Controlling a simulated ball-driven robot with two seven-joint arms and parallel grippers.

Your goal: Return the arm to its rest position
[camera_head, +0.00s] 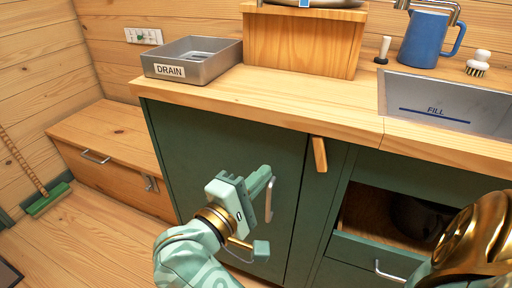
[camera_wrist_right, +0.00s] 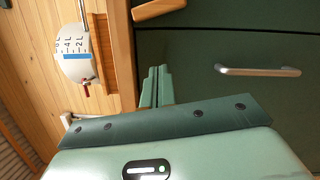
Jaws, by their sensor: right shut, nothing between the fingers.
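My right gripper (camera_head: 266,178) is mint green and shows in the middle of the head view, in front of a dark green cabinet door (camera_head: 225,140). It is beside the door's metal handle (camera_head: 269,200); I cannot tell whether they touch. In the right wrist view, the fingers (camera_wrist_right: 157,78) are together with nothing between them. A metal handle (camera_wrist_right: 257,70) on a green front shows to their right, apart from them. My left gripper is not in view.
A drawer (camera_head: 362,253) stands open with a dark pot (camera_head: 412,215) inside.

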